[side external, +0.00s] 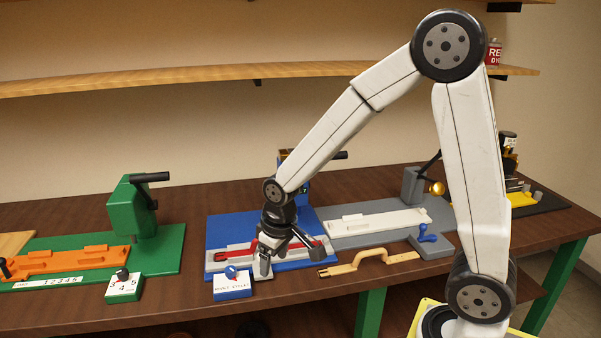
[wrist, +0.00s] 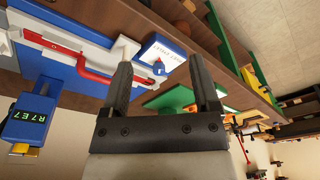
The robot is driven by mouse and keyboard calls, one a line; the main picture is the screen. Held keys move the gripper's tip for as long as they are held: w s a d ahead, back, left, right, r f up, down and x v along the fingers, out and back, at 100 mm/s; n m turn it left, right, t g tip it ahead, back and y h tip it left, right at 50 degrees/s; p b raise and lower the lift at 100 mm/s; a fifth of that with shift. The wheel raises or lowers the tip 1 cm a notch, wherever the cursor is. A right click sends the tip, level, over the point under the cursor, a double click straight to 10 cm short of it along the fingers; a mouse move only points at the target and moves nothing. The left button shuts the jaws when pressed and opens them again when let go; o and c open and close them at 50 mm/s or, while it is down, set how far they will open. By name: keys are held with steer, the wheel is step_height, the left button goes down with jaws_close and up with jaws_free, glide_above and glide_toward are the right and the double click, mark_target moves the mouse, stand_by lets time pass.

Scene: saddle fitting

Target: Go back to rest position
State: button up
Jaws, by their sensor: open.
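My gripper (side external: 289,252) is over the front right part of the blue station's base plate (side external: 222,226) in the side view. Its two fingers are spread in the wrist view (wrist: 158,75), with nothing between them. A red part (side external: 240,250) lies in the grey fixture (side external: 215,265) on that plate, beside the gripper. The red part also shows in the wrist view (wrist: 92,74), apart from the fingers. My gripper hides part of the fixture, and my arm hides part of the blue press behind it.
The green station (side external: 160,250) is left, the grey station (side external: 372,228) right. Shelves (side external: 200,80) run along the wall behind.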

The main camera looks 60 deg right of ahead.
steer(key=s, duration=0.8)
steer(key=shift+s+a+f+t, duration=0.25)
steer(key=shift+s+t, duration=0.05)
steer(key=shift+t, duration=0.1)
stand_by(0.4)
